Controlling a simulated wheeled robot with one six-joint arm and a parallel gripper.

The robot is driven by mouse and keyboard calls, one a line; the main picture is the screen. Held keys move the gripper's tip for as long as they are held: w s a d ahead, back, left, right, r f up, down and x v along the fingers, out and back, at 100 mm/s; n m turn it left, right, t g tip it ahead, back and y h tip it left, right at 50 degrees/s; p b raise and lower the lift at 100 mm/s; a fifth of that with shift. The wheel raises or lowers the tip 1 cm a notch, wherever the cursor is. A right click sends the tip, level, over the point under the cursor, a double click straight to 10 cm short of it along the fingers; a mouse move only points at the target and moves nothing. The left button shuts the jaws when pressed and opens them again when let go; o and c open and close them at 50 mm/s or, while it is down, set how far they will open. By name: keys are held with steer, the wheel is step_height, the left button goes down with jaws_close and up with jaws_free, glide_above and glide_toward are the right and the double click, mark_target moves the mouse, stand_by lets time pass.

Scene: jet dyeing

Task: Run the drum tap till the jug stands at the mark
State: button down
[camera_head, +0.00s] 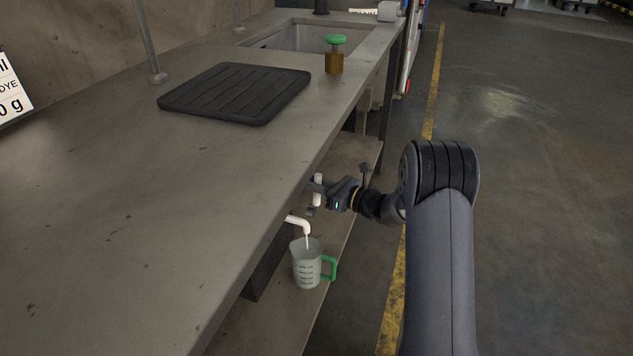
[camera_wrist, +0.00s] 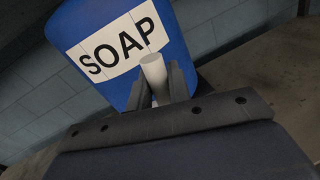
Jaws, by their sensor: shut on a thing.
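The jug (camera_head: 306,268) is a clear measuring jug with dark marks and a green handle. It stands upright on the lower shelf below the white spout (camera_head: 298,222) of the drum tap, and a thin pale stream falls from the spout into it. The liquid level cannot be read. My gripper (camera_head: 322,190) is shut on the white tap lever (camera_head: 317,188), just above the spout. In the wrist view the lever (camera_wrist: 154,72) sits between the fingers, in front of the blue drum (camera_wrist: 178,30) labelled SOAP. The bench top hides the drum in the head view.
The bench top (camera_head: 130,220) overhangs the shelf (camera_head: 262,318). The floor (camera_head: 540,200) at right is clear.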

steer(key=c, duration=1.4)
jaws_free()
steer(key=shift+o, duration=0.2)
steer(key=shift+d, duration=0.1)
steer(key=p+v, duration=0.2)
steer(key=v, duration=0.8)
steer(key=shift+s+d, duration=0.25)
steer(key=shift+s, duration=0.05)
